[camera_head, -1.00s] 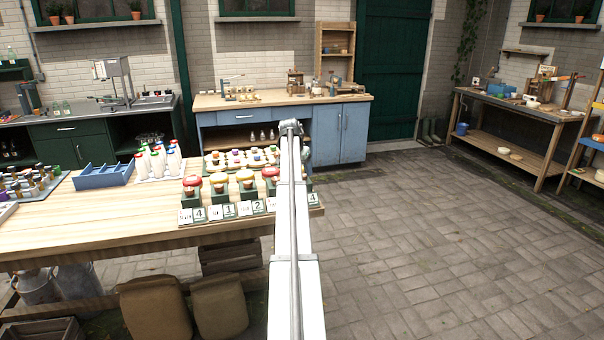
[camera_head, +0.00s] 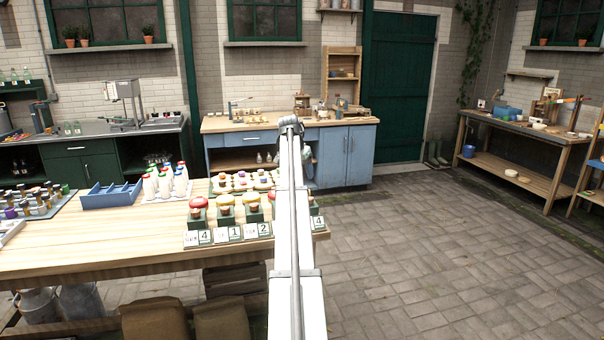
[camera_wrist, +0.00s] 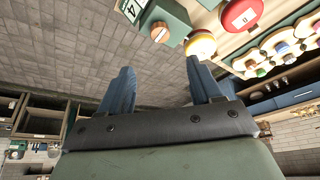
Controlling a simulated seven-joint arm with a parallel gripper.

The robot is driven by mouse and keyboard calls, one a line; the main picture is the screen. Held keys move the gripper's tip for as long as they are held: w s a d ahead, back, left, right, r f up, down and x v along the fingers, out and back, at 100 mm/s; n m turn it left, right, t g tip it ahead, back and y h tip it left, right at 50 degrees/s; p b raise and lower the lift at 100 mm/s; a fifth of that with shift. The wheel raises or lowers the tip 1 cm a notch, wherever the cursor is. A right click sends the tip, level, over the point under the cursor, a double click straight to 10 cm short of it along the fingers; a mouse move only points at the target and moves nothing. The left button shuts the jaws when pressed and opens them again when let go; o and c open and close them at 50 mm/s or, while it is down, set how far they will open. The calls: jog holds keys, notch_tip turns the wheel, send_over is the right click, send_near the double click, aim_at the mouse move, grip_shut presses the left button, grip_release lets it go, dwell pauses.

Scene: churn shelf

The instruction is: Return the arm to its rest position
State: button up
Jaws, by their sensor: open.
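My gripper (camera_wrist: 160,88) shows in the wrist view with its two blue fingers apart and nothing between them. Beyond the fingers is bare paved floor.
The wooden table (camera_head: 110,240) also bears a tray of coloured pieces (camera_head: 215,186), white bottles (camera_head: 165,184), a blue crate (camera_head: 110,196) and a rack of vials (camera_head: 35,203). A blue cabinet (camera_head: 345,157) stands behind. The paved floor (camera_head: 450,260) to the right is clear.

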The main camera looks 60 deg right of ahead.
dwell(0.5)
